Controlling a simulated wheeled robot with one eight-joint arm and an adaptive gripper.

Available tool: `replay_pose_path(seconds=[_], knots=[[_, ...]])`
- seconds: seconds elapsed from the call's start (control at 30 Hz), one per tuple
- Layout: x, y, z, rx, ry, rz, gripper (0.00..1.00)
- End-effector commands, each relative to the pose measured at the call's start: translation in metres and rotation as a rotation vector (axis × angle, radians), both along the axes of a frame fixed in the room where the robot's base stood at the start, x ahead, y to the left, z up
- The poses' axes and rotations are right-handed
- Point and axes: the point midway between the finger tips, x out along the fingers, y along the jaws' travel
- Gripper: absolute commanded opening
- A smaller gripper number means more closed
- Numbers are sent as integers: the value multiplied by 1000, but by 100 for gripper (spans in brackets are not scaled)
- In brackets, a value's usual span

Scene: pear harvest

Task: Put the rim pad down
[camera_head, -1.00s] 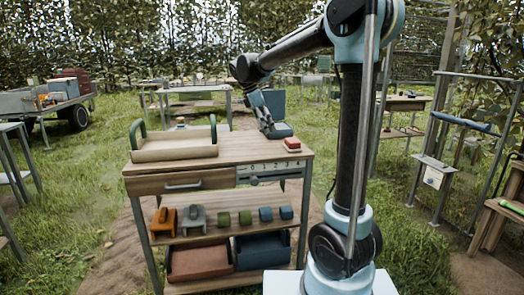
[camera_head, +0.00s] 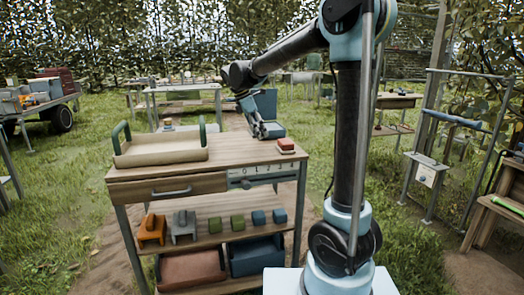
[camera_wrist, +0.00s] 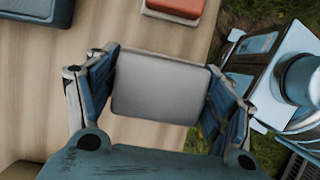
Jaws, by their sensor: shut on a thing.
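My gripper (camera_wrist: 160,95) is shut on a pale grey pad (camera_wrist: 158,88), which sits between its two blue fingers in the wrist view. Wooden bench top lies beneath the pad; whether the pad touches it I cannot tell. The pad is hard to make out there.
A red block on a pale base (camera_head: 286,145) sits near the bench's right edge; it also shows in the wrist view (camera_wrist: 178,8). A wooden tray with green handles (camera_head: 160,157) stands at the left. The front middle of the top is clear.

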Motion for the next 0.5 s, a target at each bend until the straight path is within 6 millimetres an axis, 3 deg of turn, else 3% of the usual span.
replay_pose_path(seconds=[0.1,0.37,0.5], knots=[[0,1,-17,0,0,0,45],[0,0,-35,0,0,0,45],[0,0,-53,0,0,0,45]])
